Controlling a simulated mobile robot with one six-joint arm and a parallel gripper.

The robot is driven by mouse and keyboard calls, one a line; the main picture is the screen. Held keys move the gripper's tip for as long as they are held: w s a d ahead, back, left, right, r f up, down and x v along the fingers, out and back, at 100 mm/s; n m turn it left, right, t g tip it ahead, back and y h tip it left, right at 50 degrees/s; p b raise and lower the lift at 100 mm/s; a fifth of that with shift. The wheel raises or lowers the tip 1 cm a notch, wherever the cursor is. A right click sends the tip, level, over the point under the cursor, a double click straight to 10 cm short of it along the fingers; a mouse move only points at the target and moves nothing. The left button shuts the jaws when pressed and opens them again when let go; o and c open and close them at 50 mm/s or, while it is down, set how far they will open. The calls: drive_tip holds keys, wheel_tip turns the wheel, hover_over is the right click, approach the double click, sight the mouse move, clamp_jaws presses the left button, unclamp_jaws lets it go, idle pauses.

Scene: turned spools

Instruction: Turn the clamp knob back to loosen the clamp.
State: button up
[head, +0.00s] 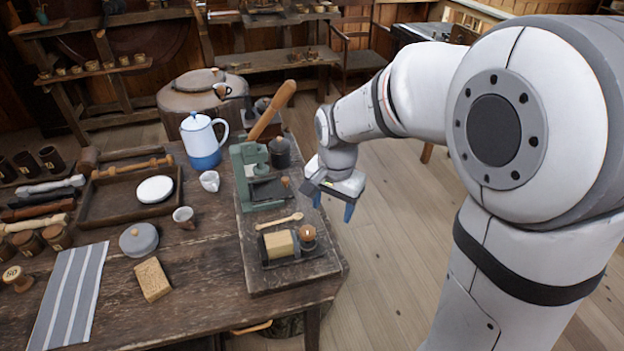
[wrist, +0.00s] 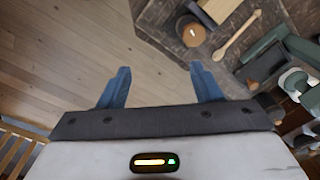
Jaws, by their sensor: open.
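The clamp (head: 290,262) is a dark low fixture near the front of the board, with a pale wooden block (head: 278,246) in it. Its round wooden knob (head: 308,233) is at the clamp's right end. The knob also shows in the wrist view (wrist: 192,33), at the top right, past the fingertips. My gripper (head: 333,204) is open and empty, over the floor side of the table's right edge, apart from the knob. Its blue fingers show spread in the wrist view (wrist: 160,70), with floor between them. The clamp's jaw contact is too small to tell.
A green press (head: 250,165) with a long wooden handle (head: 270,110) stands behind the clamp. A wooden spoon (head: 280,221) lies between them. A dark canister (head: 280,153) stands beside the press. The floor (head: 385,240) right of the table is clear.

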sight(308, 228)
drive_tip(key=w+a+f, duration=0.1)
drive_tip(key=w+a+f+m, duration=0.1)
drive_tip(key=a+f, duration=0.1)
drive_tip(key=w+a+f+m, duration=0.1)
drive_tip(key=w+a, duration=0.1)
drive_tip(key=shift+w+a+f+g+p, duration=0.1)
drive_tip(key=shift+a+f+g+p, duration=0.1)
drive_tip(key=shift+g+p, duration=0.15)
drive_tip(key=shift+f+m, duration=0.3)
wheel_tip(308, 228, down, 7)
drive_tip(key=shift+f, duration=0.15)
drive_tip(key=c, duration=0.9)
drive_tip(key=shift+w+d, duration=0.1)
drive_tip(key=shift+d, duration=0.05)
drive_tip(key=shift+c, duration=0.4)
drive_tip(key=shift+a, duration=0.2)
